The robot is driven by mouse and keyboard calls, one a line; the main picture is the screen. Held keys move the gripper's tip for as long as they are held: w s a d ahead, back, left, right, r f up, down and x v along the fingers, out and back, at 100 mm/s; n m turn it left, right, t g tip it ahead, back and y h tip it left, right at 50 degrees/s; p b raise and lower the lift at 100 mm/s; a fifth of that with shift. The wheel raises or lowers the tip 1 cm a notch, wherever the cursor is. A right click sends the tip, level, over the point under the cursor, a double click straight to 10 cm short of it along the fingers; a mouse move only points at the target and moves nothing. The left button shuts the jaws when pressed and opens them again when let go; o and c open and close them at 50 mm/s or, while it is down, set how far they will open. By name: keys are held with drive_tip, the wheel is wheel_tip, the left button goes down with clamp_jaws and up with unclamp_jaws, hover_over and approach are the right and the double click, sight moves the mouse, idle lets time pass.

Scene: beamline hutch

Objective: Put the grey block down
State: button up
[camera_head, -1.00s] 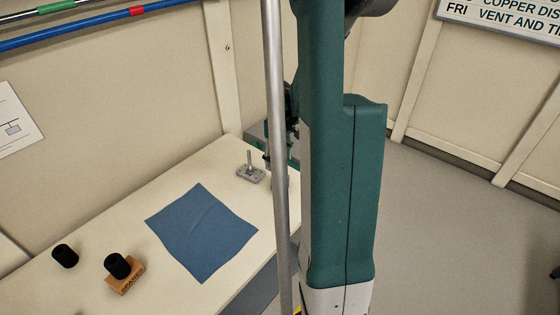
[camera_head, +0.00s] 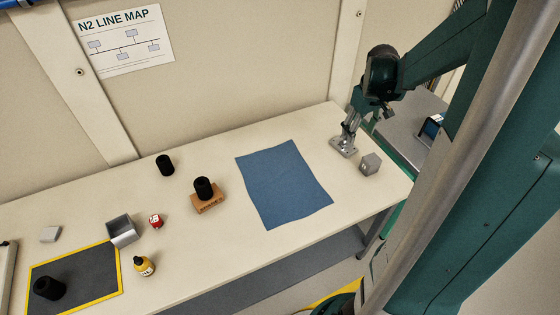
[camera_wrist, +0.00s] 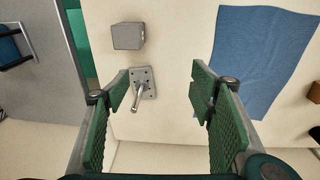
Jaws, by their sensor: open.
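The grey block (camera_head: 371,163) sits on the white bench near its right end, beside a small metal post on a base plate (camera_head: 343,147). In the wrist view the grey block (camera_wrist: 128,36) lies beyond my left-hand finger, clear of both fingers. My gripper (camera_wrist: 162,82) is open, with green pads wide apart and nothing held between them. The metal post (camera_wrist: 138,92) shows in the gap, near the left-hand finger. In the head view my wrist is above the post; the fingers are hard to make out there.
A blue cloth (camera_head: 284,185) lies flat left of the post. Further left are a wooden block with a black knob (camera_head: 207,201), a black cylinder (camera_head: 165,165), a grey open box (camera_head: 122,231), a yellow bottle (camera_head: 144,266) and a yellow-edged dark mat (camera_head: 95,273). Bare bench surrounds the cloth.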

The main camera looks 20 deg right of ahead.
drive_tip(key=s+a+r+t, duration=0.2)
drive_tip(key=s+a+r, duration=0.1)
drive_tip(key=a, duration=0.9)
drive_tip(key=s+a+r+t, duration=0.2)
drive_tip(key=s+a+r, duration=0.2)
drive_tip(key=a, duration=0.8)
drive_tip(key=s+a+r+t, duration=0.2)
drive_tip(key=s+a+r, duration=0.2)
drive_tip(key=a, duration=0.9)
wheel_tip(320, 180, up, 2)
drive_tip(key=shift+r+y, duration=0.15)
drive_tip(key=shift+y, duration=0.15)
